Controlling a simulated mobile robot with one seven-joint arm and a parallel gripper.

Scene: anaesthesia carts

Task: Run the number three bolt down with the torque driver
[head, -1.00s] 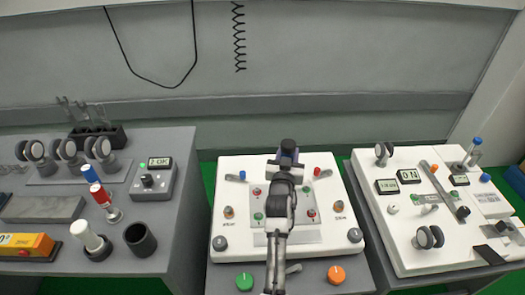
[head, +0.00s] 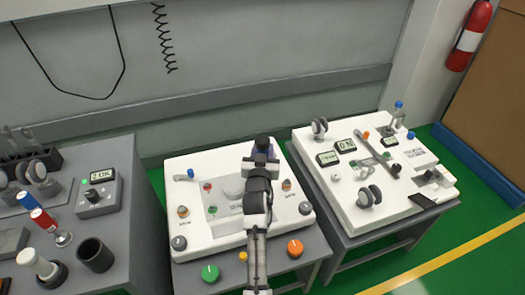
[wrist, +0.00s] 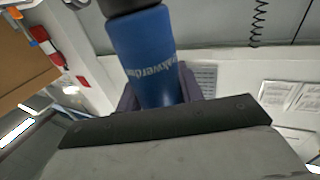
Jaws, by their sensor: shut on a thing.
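My gripper (head: 262,152) is shut on a blue cylindrical tool with a black end (head: 263,142), which looks like the torque driver. In the wrist view the tool's blue body (wrist: 143,55), with pale lettering, sits between the dark purple fingers. Its working tip is hidden. The gripper is above the back right part of the white-topped middle cart (head: 190,165). On that cart a grey plate (head: 222,228) carries small red and green marked spots, such as the one at its upper left (head: 207,186). My arm covers its right part. I cannot tell which bolt is number three.
The left grey bench holds a display box reading OK (head: 100,190), a black cup (head: 95,254) and blue- and red-topped tools (head: 42,221). The right cart (head: 345,225) carries displays, knobs and a bar. A green (head: 210,273) and an orange button (head: 295,248) sit at the middle cart's front.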

